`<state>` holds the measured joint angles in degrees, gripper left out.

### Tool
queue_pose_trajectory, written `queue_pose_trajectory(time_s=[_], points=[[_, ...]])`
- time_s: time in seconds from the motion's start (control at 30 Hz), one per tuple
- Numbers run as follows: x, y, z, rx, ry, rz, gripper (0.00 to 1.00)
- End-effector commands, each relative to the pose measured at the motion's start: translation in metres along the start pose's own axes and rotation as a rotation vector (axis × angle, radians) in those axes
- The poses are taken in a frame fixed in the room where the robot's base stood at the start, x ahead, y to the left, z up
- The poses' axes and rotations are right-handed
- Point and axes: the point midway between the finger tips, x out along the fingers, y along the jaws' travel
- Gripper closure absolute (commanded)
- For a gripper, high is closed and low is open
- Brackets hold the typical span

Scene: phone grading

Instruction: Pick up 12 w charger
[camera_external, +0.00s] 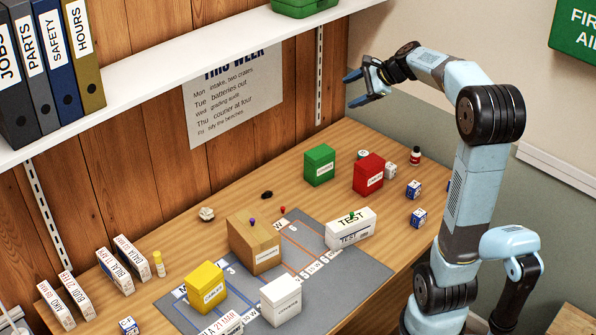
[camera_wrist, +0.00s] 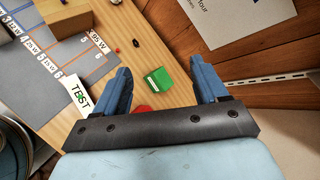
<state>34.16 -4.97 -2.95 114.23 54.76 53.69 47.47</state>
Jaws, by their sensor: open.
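I can read no label saying 12 W charger on any object. Small labelled cubes that could be chargers stand at the table's right: a white one (camera_external: 390,170), a blue-and-white one (camera_external: 413,189) and another blue-and-white one (camera_external: 418,217). One more blue-marked cube (camera_external: 128,325) is at the front left, partly cut off. My gripper (camera_external: 354,89) is open and empty, high above the table's back, near the wall. In the wrist view my gripper's fingers (camera_wrist: 160,68) are spread, with the green box (camera_wrist: 157,81) below and between them.
A grey marked mat (camera_external: 345,268) holds a brown box (camera_external: 255,241), a yellow box (camera_external: 206,288), a white box (camera_external: 281,300) and a white TEST box (camera_external: 351,228). Green (camera_external: 319,165) and red boxes (camera_external: 368,174) stand behind. A shelf (camera_external: 160,75) overhangs the left.

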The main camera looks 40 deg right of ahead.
Motion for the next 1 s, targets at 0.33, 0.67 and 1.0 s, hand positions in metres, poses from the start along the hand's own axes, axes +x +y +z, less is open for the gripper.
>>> queue_pose_trajectory(time_s=[0.33,0.67,1.0], points=[[-0.009,-0.088,-0.137,0.606,-0.063,-0.241,0.28],[-0.026,-0.118,-0.216,0.884,-0.115,-0.371,0.28],[-0.006,-0.101,-0.274,1.001,-0.143,-0.425,0.28]])
